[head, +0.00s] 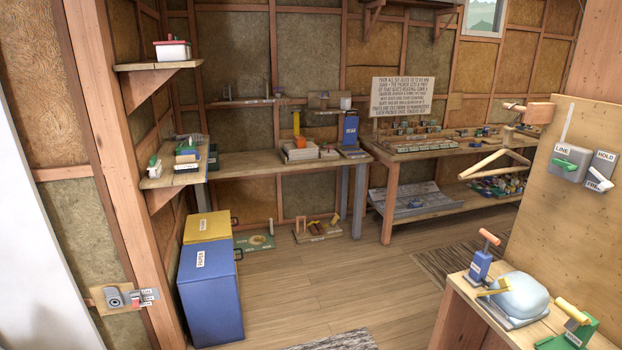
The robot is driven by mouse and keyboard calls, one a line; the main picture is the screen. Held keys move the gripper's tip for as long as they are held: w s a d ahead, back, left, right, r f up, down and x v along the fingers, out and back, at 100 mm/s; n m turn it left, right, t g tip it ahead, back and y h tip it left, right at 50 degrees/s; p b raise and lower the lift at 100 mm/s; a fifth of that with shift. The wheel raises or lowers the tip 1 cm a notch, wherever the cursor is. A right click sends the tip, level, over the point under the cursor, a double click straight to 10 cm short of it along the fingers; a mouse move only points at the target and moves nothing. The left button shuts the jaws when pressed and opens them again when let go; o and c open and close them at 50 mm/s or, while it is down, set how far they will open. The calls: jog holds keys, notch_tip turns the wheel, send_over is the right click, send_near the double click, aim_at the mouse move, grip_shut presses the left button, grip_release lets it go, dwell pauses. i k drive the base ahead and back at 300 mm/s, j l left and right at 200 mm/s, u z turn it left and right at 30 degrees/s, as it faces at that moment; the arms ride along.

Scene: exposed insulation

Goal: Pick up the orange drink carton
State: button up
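A small orange item (301,142) sits among other things on the back workbench (255,162), near the middle of the head view. It is too small to tell whether it is the orange drink carton. A taller yellow-orange upright piece (296,122) stands just behind it. No other thing can be clearly made out as a drink carton. My gripper is not in view.
A blue box (350,130) stands right of the orange item. Large blue (209,285) and yellow (207,228) bins stand on the floor at left. A wooden bench (462,290) with tools blocks the near right. The wooden floor (300,285) between is mostly clear.

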aim_at(299, 141)
jog(key=i, duration=3.8)
jog(key=i+l+u, duration=0.1)
jog(key=i+u, duration=0.2)
jog(key=i, duration=0.25)
jog(key=i+l+u, duration=0.25)
jog(key=i, duration=0.35)
